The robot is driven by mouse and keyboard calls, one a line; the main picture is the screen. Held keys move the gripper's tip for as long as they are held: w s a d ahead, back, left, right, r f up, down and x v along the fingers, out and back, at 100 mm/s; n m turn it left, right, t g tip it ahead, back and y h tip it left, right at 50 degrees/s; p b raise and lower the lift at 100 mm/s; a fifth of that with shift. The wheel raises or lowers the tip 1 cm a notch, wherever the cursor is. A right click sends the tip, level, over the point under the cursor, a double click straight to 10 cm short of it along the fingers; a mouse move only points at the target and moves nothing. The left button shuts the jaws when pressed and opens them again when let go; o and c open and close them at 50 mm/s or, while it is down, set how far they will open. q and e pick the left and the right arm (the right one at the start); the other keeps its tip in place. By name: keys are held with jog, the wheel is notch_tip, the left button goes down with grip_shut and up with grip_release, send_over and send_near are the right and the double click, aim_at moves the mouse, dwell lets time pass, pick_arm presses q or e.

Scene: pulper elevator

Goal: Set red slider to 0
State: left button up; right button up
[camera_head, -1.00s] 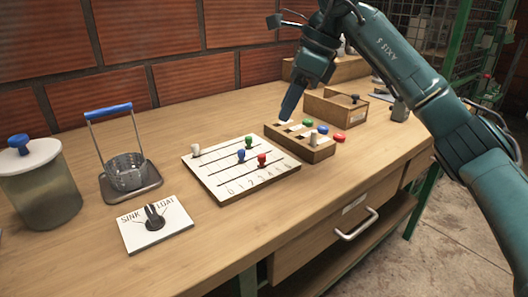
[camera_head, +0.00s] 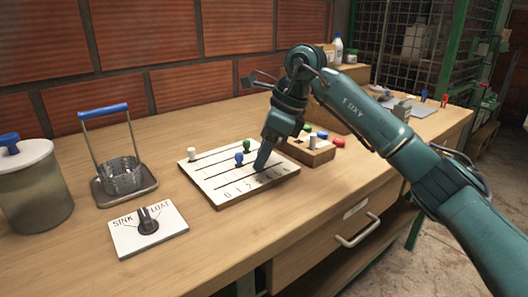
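The white slider board (camera_head: 212,183) lies on the bench, with dark slots and a row of numbers starting from 0 at the left along its front edge. A white knob (camera_head: 192,154), a blue knob (camera_head: 239,159) and a green knob (camera_head: 246,146) stand in its slots. The red slider is not visible; my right gripper covers the spot near the front slot. My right gripper (camera_head: 261,163) points down at the board there, its tip low over the front slot. Whether its fingers are open or hold the red slider cannot be seen. My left gripper is not in view.
Left of the board are a SINK/FLOAT dial plate (camera_head: 163,235), a wire basket with blue handle (camera_head: 122,177) and a lidded jar (camera_head: 34,192). A wooden block with coloured pegs (camera_head: 320,157) stands close on the right. The bench front is clear.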

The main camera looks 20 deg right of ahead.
grip_shut()
dwell(0.3)
